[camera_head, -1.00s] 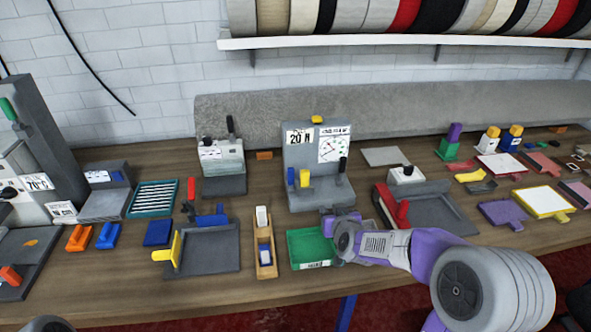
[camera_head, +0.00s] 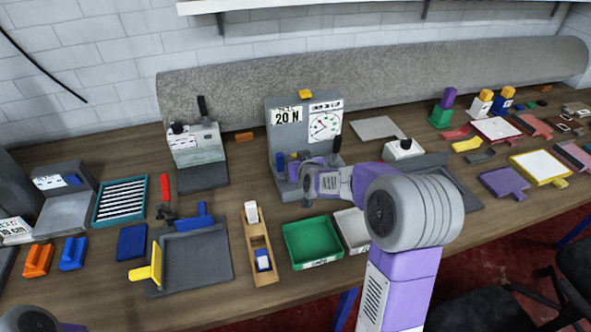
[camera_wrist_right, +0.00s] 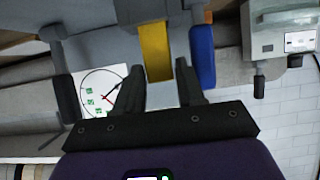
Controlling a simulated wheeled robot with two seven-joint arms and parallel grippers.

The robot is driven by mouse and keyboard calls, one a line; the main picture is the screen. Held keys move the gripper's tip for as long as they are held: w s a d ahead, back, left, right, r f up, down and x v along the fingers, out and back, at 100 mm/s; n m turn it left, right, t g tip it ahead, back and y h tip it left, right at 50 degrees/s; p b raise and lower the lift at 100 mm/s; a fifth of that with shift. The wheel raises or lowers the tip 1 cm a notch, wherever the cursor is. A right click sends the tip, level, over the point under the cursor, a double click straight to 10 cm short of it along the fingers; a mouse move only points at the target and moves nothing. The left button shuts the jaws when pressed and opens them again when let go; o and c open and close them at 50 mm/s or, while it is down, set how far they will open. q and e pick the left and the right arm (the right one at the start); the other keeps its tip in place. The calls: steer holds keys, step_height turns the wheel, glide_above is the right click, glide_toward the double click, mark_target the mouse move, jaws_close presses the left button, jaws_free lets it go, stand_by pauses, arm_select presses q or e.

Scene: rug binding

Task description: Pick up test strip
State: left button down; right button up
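I cannot single out the test strip for certain. A grey tester stand marked 20 N (camera_head: 287,116) with a round dial stands near the middle of the bench. My right gripper (camera_head: 303,168) is in front of its lower part. In the right wrist view the gripper (camera_wrist_right: 160,88) is open, with a yellow upright piece (camera_wrist_right: 154,50) showing between and beyond its fingertips. A blue piece (camera_wrist_right: 202,55) is just beside the right-hand finger. A pale grey patch lies between the fingers; contact cannot be told. A teal tray (camera_head: 97,213) holds several white strips at left. My left gripper is out of view.
A green tray (camera_head: 291,258), a white tray (camera_head: 352,234) and a wooden holder (camera_head: 268,284) are near the front edge. A grey box with a black lever (camera_head: 195,150) stands left of the tester.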

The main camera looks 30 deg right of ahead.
steer(key=shift+w+d+f, duration=0.15)
steer(key=shift+w+f, duration=0.05)
steer(key=shift+w, duration=0.2)
jaws_close()
